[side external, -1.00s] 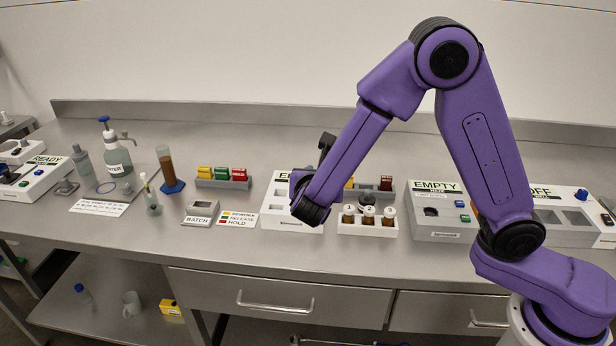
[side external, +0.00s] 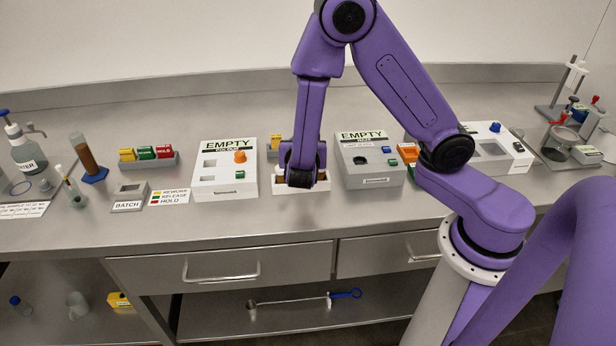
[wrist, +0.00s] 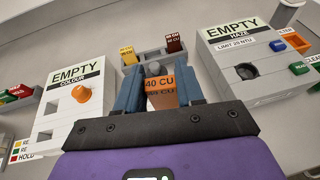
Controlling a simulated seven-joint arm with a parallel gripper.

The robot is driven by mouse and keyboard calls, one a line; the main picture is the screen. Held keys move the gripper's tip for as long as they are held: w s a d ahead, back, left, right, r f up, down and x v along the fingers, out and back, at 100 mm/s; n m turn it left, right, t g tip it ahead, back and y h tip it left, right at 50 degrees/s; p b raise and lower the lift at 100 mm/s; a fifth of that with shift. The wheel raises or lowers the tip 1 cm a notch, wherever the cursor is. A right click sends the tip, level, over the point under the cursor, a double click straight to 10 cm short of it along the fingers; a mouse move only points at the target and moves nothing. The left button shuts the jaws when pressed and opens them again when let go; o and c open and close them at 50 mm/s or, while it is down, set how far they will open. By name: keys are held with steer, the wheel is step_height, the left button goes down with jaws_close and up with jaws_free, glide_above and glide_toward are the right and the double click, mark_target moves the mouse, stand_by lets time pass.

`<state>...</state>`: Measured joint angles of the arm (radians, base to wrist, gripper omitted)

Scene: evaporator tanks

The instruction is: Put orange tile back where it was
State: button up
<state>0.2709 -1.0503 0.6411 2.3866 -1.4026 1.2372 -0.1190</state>
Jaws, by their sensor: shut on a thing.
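The orange tile (wrist: 160,86), marked 40 CU, is between the fingers of my gripper (wrist: 159,78) in the wrist view, and my gripper is shut on it. Beyond it is a grey rack (wrist: 149,53) with a yellow tile (wrist: 128,56) at its left and a dark red tile (wrist: 173,43) at its right. A gap shows between those tiles. The held tile appears apart from the rack. In the side view, my wrist hides the gripper, the orange tile and most of the rack; the yellow tile (side external: 275,142) still shows there.
The colour box (side external: 224,180) with an orange knob (side external: 240,157) stands left of my gripper, and the haze box (side external: 369,174) stands right. A white vial tray (side external: 322,186) lies under my wrist. Another rack of coloured tiles (side external: 148,161) is further left.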

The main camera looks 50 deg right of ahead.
steer(key=d+r+m+g+h, duration=0.2)
steer(key=d+r+m+g, duration=0.1)
steer(key=d+r, duration=0.5)
steer(key=shift+w+d+f, duration=0.65)
steer(key=shift+w+f, duration=1.45)
steer(key=shift+f, duration=0.25)
steer(key=shift+w+d+f, duration=0.6)
steer(key=shift+w+f, duration=1.55)
steer(key=shift+f, duration=0.2)
steer(key=shift+w+d+f, duration=0.65)
steer(key=shift+w+f, duration=1.45)
steer(key=shift+f, duration=0.25)
steer(key=shift+f, duration=0.4)
steer(key=o, duration=1.1)
